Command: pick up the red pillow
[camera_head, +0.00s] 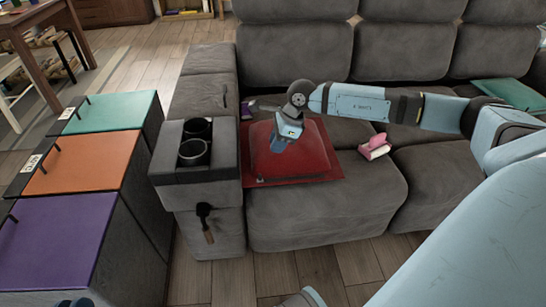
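The red pillow (308,155) lies on the left seat of the grey sofa, next to the armrest, with a flat red border around a raised middle. My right arm reaches in from the right across the sofa. My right gripper (280,146) points down at the upper left part of the pillow and seems to touch it or hover just above it. Its fingertips are small and partly hidden, so I cannot tell whether it is open, shut or gripping fabric. A small dark-blue piece at the bottom left edge (74,302) may be my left gripper; its fingers are not visible.
The grey sofa armrest (192,180) with two dark cup holders stands left of the pillow. A pink-and-white item (374,147) lies to its right. A teal cushion (508,93) lies far right. Purple, orange and green-topped bins (86,163) stand at left.

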